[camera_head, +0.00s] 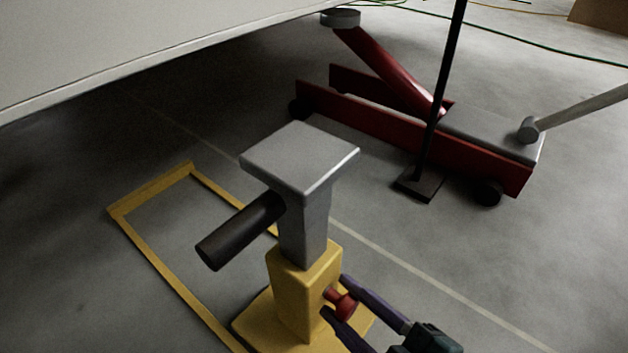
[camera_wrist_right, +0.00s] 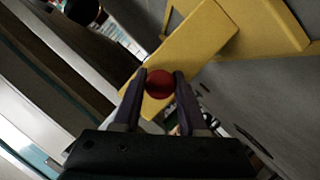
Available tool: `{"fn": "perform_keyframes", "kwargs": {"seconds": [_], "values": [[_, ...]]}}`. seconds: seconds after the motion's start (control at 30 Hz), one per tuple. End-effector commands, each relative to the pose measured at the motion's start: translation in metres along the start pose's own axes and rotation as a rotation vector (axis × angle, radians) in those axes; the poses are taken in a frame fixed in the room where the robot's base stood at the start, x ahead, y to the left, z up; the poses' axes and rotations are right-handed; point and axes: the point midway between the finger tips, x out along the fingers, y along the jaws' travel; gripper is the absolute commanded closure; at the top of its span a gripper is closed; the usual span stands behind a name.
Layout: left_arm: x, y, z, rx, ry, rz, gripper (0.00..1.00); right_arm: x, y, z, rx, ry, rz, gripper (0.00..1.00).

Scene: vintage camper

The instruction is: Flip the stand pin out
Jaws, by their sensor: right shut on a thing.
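The yellow stand (camera_head: 300,300) is upright on the floor in the lower middle of the head view. A grey column (camera_head: 305,232) with a flat square top plate (camera_head: 300,158) rises from its yellow post. The red stand pin (camera_head: 346,304) sticks out of the right side of the post. My right gripper (camera_head: 335,296) is shut on the round red pin head, one finger on each side. The pin head also shows between the fingers in the right wrist view (camera_wrist_right: 160,83). My left gripper is not in view.
A dark cylindrical handle (camera_head: 240,232) juts left from the column. A yellow frame outline (camera_head: 165,265) lies on the floor at left. A red floor jack (camera_head: 400,125) and a black upright rod (camera_head: 440,90) stand behind. A pale panel (camera_head: 130,45) overhangs the upper left.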

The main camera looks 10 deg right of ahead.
Motion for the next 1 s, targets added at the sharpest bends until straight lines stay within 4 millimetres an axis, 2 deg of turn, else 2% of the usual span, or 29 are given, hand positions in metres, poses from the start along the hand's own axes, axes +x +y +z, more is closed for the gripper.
{"fn": "perform_keyframes", "kwargs": {"seconds": [0.2, 0.47, 0.73, 0.77, 1.0], "values": [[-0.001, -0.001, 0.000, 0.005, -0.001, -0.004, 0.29, -0.003, 0.000, 0.001, 0.000, -0.002, -0.001, 1.00], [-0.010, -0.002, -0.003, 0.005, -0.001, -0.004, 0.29, -0.035, 0.000, 0.014, 0.001, -0.003, -0.002, 1.00], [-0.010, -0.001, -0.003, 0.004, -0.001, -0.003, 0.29, -0.036, 0.000, 0.015, 0.001, -0.001, 0.000, 1.00], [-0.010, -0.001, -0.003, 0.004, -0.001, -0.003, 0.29, -0.035, 0.000, 0.015, 0.001, -0.001, 0.000, 0.58], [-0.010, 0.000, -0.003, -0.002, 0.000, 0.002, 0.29, -0.035, 0.000, 0.015, 0.000, -0.001, 0.000, 0.31]]}}
